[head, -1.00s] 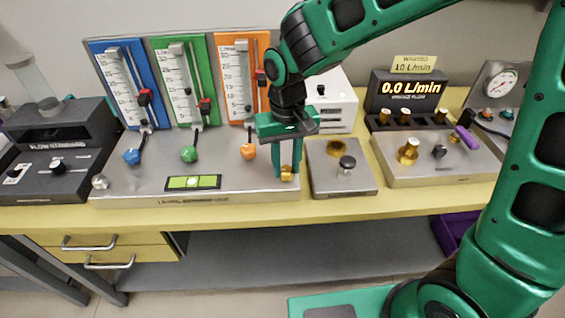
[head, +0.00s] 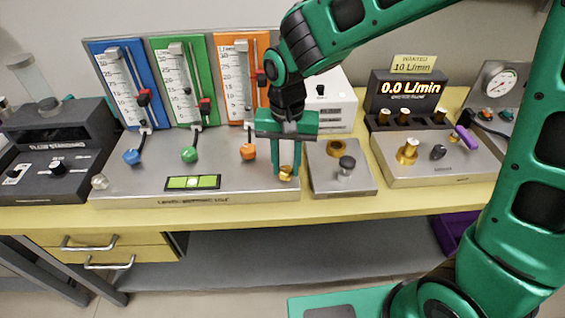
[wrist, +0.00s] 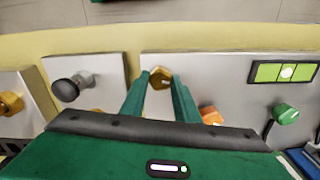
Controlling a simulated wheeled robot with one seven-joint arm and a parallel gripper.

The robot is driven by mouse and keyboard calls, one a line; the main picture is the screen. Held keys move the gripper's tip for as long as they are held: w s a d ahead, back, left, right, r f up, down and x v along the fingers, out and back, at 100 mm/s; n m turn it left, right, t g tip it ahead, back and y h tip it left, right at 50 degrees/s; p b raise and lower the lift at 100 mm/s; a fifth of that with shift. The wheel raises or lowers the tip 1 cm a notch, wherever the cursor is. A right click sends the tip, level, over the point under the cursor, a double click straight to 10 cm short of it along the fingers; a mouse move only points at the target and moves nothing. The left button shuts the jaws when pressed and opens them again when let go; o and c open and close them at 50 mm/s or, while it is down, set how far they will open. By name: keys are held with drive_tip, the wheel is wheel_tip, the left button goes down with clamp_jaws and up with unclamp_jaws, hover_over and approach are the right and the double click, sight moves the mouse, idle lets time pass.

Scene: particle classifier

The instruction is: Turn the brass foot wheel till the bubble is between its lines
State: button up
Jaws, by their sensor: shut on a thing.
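The brass foot wheel (head: 286,173) stands at the right front corner of the grey base plate (head: 130,178). My gripper (head: 286,177) points down and is shut on the wheel, a finger on either side. The wrist view shows the wheel (wrist: 159,77) between the two green fingertips. The green bubble level (head: 193,182) lies on the plate's front, left of my gripper. Its pale bubble appears between the dark lines. In the wrist view the level (wrist: 265,72) shows at the right, its bubble (wrist: 287,72) seeming slightly nearer the left line.
Blue, green and orange flow panels (head: 182,82) stand behind the plate, with coloured knobs in front. A small grey box with a black knob (head: 346,163) stands close to the right of my gripper. The display (head: 412,88) reads 0.0 L/min.

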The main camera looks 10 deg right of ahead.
sight(286, 168)
drive_tip(key=shift+w+r, duration=0.1)
drive_tip(key=shift+w, duration=0.05)
drive_tip(key=o, duration=1)
drive_tip(key=shift+o, duration=0.3)
wheel_tip(286, 168, up, 11)
